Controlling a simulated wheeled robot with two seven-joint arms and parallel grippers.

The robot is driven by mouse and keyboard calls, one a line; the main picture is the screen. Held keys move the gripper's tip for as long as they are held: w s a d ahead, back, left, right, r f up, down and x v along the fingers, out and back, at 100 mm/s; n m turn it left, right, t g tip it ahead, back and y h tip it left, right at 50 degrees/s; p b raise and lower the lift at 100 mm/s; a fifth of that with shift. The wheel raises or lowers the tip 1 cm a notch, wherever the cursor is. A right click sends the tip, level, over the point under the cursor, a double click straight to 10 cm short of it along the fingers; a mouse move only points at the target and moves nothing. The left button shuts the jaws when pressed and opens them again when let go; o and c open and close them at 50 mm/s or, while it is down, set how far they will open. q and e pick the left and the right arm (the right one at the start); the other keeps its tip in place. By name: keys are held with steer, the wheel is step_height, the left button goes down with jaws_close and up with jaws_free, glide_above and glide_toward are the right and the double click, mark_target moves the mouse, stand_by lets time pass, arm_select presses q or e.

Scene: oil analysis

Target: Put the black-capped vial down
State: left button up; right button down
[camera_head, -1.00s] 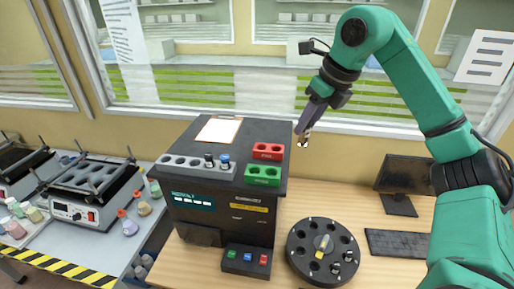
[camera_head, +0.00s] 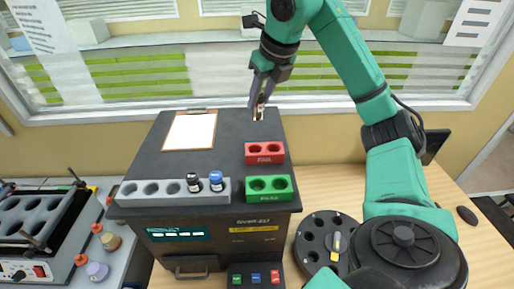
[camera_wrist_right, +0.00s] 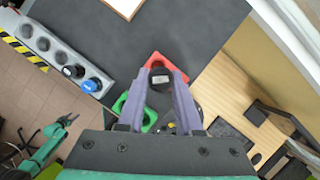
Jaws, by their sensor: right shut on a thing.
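My right gripper (camera_head: 259,104) is shut on a black-capped vial (camera_head: 258,115), held above the back right part of the black analyser box (camera_head: 225,140), behind the red rack in the head view. In the right wrist view the vial's dark cap (camera_wrist_right: 159,77) sits between the purple fingers. It hides part of the red two-hole rack (camera_wrist_right: 152,62). The red rack (camera_head: 265,153) and the green two-hole rack (camera_head: 268,188) both look empty. My left gripper (camera_wrist_right: 68,120) shows small at the left of the right wrist view; its jaws are too small to judge.
A grey rack (camera_head: 150,190) holds a black-capped vial (camera_head: 194,183) and a blue-capped vial (camera_head: 216,181). A clipboard (camera_head: 190,131) lies on the box. A round black carousel (camera_head: 313,237) stands right, partly behind my arm. The window wall is close behind.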

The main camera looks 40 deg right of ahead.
mark_target(258, 121)
steer(key=f, duration=0.5)
steer(key=w+f+b, duration=0.1)
steer(key=f, duration=0.1)
steer(key=shift+d+f, duration=0.1)
steer(key=shift+f, duration=0.05)
steer(key=x, duration=0.3)
steer(key=shift+f, duration=0.1)
steer(key=f, duration=0.1)
steer(key=f+b, duration=0.1)
steer(key=shift+s+f, duration=0.35)
steer(key=shift+f, duration=0.05)
steer(key=shift+s+f, duration=0.15)
steer(key=shift+f, duration=0.1)
steer(key=shift+r, duration=0.1)
steer(key=shift+w+f, duration=0.2)
steer(key=c, duration=0.6)
jaws_free()
arm_select(q)
steer(key=f, duration=0.1)
steer(key=w+f, duration=0.1)
steer(key=f, duration=0.2)
steer(key=shift+w, duration=0.3)
arm_select(e)
steer(key=shift+r, duration=0.1)
